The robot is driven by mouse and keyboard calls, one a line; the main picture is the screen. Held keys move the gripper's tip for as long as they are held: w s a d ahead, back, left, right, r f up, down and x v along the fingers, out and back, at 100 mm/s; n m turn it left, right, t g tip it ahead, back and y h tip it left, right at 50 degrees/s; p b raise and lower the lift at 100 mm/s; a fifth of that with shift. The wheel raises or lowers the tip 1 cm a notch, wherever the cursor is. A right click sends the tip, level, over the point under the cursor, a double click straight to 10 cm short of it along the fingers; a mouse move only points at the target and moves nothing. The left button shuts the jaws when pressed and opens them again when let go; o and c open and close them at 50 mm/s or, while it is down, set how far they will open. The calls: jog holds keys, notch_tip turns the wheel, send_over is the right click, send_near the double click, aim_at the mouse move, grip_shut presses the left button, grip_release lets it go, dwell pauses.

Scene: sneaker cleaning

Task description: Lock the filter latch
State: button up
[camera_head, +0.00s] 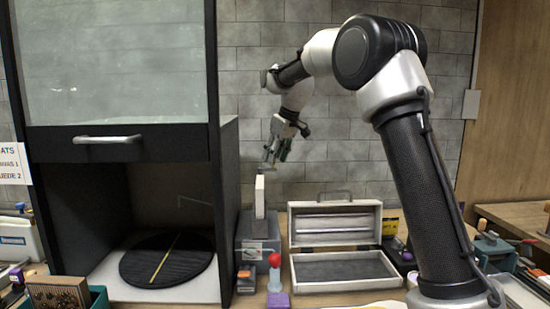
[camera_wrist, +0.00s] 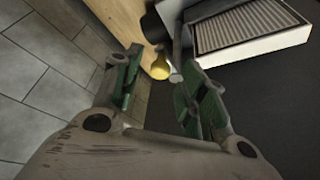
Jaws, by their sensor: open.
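The filter is a white-framed panel with grey pleats (camera_wrist: 250,28) in the wrist view. In the head view a thin white upright panel (camera_head: 260,197) stands on a grey box (camera_head: 252,232), likely the same part. A grey rod (camera_wrist: 178,45) and a yellow rounded knob (camera_wrist: 160,66) lie beside the filter in the wrist view; they look like the latch, but I cannot tell its position for sure. My gripper (camera_head: 272,152) is open above the white panel. In the wrist view its green-padded fingers (camera_wrist: 160,78) are apart, with the knob seen between their tips; contact is unclear.
A dark cabinet with a raised glass door (camera_head: 115,65) stands left, with a round black turntable (camera_head: 167,261) inside. An open white case (camera_head: 335,240) is right of the grey box. A red-topped knob (camera_head: 274,260) stands in front. A tiled wall is close behind.

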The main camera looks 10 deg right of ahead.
jog(key=shift+w+a+f, duration=0.1)
jog(key=shift+w+f, duration=0.05)
jog(key=shift+f, duration=0.25)
grip_shut()
